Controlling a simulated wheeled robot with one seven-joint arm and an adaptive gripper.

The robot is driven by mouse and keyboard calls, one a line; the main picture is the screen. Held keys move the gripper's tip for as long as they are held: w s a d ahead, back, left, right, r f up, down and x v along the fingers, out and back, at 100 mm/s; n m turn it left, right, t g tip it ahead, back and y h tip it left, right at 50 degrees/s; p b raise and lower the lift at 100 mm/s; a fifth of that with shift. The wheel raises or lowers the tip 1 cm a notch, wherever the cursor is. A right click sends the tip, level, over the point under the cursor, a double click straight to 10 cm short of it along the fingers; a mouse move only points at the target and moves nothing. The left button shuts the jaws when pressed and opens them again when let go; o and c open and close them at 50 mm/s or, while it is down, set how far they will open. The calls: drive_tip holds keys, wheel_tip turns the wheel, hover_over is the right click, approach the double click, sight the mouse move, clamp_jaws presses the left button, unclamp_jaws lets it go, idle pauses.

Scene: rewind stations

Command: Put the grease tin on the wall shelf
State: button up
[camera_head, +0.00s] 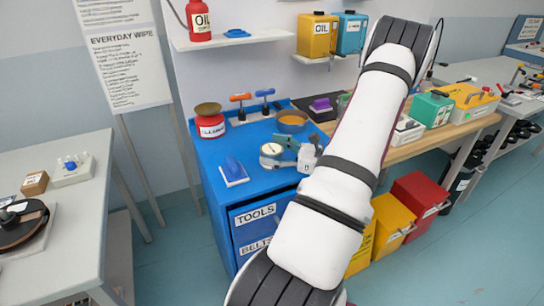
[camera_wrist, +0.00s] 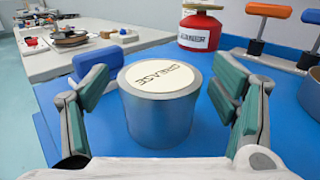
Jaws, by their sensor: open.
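The grease tin (camera_wrist: 160,122) is a grey metal cylinder with a cream lid marked GREASE. It stands upright on the blue cabinet top (camera_head: 217,168) and also shows in the head view (camera_head: 269,153). My gripper (camera_wrist: 157,84) is open, with a teal-padded finger on each side of the tin. Gaps show between the pads and the tin. In the head view my gripper (camera_head: 279,151) reaches the tin from the right. A white wall shelf (camera_head: 232,41) hangs above the cabinet, and a lower shelf (camera_head: 322,60) hangs to its right.
A red canister (camera_head: 210,122), T-handled tools (camera_head: 240,105), an orange-filled bowl (camera_head: 292,121) and a blue-handled block (camera_head: 233,172) surround the tin.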

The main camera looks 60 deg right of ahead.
drive_tip(key=shift+w, duration=0.25)
drive_tip(key=c, duration=1.6)
drive_tip(key=shift+o, duration=0.2)
drive_tip(key=shift+r, duration=0.1)
